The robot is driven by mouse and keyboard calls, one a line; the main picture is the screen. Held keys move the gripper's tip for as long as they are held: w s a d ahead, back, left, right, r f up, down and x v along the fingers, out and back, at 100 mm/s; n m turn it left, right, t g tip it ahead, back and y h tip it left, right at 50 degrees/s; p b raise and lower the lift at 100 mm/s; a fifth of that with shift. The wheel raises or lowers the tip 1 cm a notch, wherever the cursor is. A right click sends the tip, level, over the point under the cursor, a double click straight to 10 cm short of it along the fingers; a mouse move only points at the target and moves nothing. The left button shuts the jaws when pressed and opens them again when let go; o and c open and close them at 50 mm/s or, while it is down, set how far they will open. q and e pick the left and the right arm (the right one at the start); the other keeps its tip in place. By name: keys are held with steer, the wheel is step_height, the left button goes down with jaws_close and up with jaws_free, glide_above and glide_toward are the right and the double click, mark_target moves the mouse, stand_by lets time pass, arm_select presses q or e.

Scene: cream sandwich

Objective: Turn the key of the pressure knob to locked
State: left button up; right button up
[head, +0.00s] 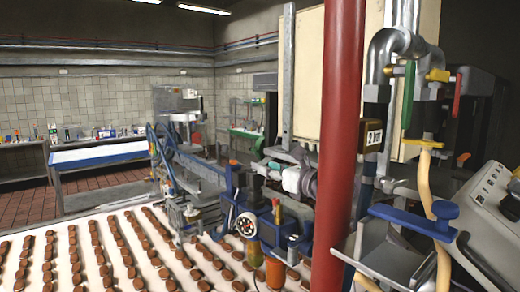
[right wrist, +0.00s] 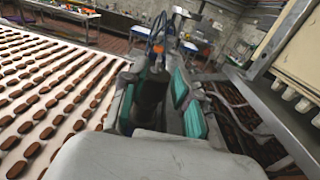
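In the head view, a blue pressure regulator unit (head: 275,228) stands at the middle of the machine, left of the red column. A round dial gauge (head: 246,225) sits on its left side, and orange-amber bowls (head: 275,272) hang below it. The pressure knob's key is too small to make out. My right gripper (right wrist: 155,82) shows in the right wrist view, its teal-padded fingers apart with a dark gap between them. Machine parts with an orange tip (right wrist: 157,48) lie beyond the fingertips; I see no contact. My left gripper is not in view.
A white conveyor (head: 60,225) with rows of brown biscuits runs at the left. A thick red column (head: 336,130) stands right of the regulator. Pipes with a green handle (head: 408,95) and a red handle (head: 457,95) are at the upper right.

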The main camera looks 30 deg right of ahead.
mark_target(255, 167)
steer(key=w+p, duration=0.2)
steer(key=w, duration=0.1)
steer(key=w+p, duration=0.1)
steer(key=shift+w+a, duration=0.15)
steer(key=shift+a, duration=0.15)
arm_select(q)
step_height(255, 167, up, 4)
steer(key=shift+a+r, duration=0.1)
arm_select(e)
jaws_close()
